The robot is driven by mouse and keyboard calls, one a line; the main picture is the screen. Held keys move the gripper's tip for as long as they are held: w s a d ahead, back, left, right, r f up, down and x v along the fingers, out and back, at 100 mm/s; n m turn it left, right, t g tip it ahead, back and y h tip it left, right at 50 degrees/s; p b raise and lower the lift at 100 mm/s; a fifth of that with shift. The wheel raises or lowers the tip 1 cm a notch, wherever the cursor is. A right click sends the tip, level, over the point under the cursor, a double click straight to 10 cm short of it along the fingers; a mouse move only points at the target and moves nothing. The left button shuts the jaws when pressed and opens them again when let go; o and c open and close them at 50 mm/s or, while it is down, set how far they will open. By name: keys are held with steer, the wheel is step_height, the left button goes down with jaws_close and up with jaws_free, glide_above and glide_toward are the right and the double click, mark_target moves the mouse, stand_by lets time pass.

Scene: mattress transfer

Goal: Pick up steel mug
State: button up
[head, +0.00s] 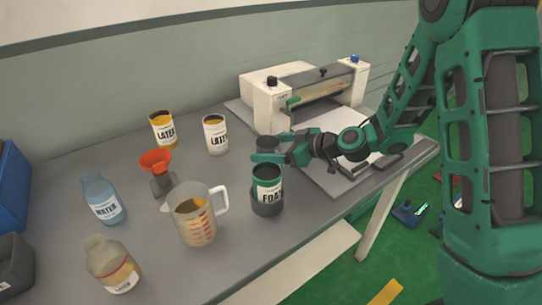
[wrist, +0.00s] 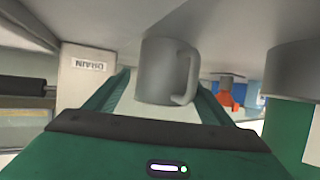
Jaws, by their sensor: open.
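The steel mug (head: 266,144) is a plain grey cup standing on the grey table, partly hidden by my gripper in the head view. In the wrist view, which is upside down, the mug (wrist: 160,65) is large and near the middle, with its handle on the right side. My gripper (head: 268,148) is open and low over the table, with one finger on each side of the mug. In the wrist view the green fingers of my gripper (wrist: 160,88) flank the mug. Whether either finger touches it cannot be told.
A green-labelled can in a dark grey holder (head: 267,203) stands just in front of my gripper. A measuring jug (head: 195,215), a red funnel (head: 156,161) and two latex cans (head: 215,135) stand to the left. A white machine (head: 270,100) is behind.

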steer(key=c, duration=1.2)
